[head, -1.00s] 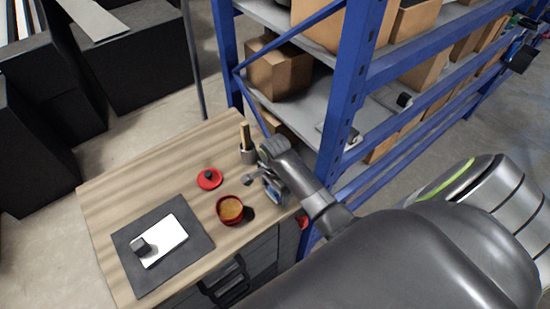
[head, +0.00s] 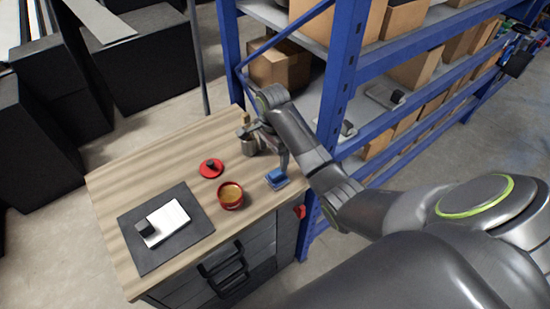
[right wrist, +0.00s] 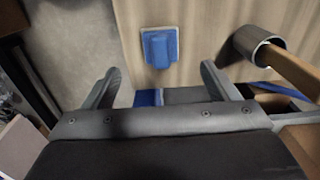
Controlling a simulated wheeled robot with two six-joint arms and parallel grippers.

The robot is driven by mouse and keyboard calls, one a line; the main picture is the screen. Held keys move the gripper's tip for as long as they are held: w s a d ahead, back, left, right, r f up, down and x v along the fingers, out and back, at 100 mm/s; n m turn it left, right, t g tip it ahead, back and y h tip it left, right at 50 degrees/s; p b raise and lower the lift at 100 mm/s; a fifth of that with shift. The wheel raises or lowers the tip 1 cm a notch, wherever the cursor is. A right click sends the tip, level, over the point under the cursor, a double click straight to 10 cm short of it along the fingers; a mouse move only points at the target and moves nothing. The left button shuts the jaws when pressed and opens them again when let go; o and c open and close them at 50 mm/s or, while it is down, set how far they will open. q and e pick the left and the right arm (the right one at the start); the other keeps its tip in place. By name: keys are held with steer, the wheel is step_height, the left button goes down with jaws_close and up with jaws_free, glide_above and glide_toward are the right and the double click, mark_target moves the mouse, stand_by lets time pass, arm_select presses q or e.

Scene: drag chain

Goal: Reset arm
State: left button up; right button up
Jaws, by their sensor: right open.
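My right arm reaches in from the right in the head view. My right gripper (head: 263,148) hangs above the back right part of the wooden table (head: 130,172), and its fingers are spread with nothing between them. In the right wrist view the open fingers (right wrist: 162,85) show a blue block on a pale base (right wrist: 160,48) lying on the table ahead of them, apart from both. The blue block (head: 277,178) also shows in the head view, near the table's right edge. My left gripper is not in view.
A metal cup (head: 249,146) with a wooden-handled item stands close to my right gripper. A red lid (head: 211,168), a red bowl (head: 230,196) and a dark mat (head: 146,258) with a white pad (head: 175,219) lie on the table. A blue-framed shelf (head: 340,95) with boxes stands behind.

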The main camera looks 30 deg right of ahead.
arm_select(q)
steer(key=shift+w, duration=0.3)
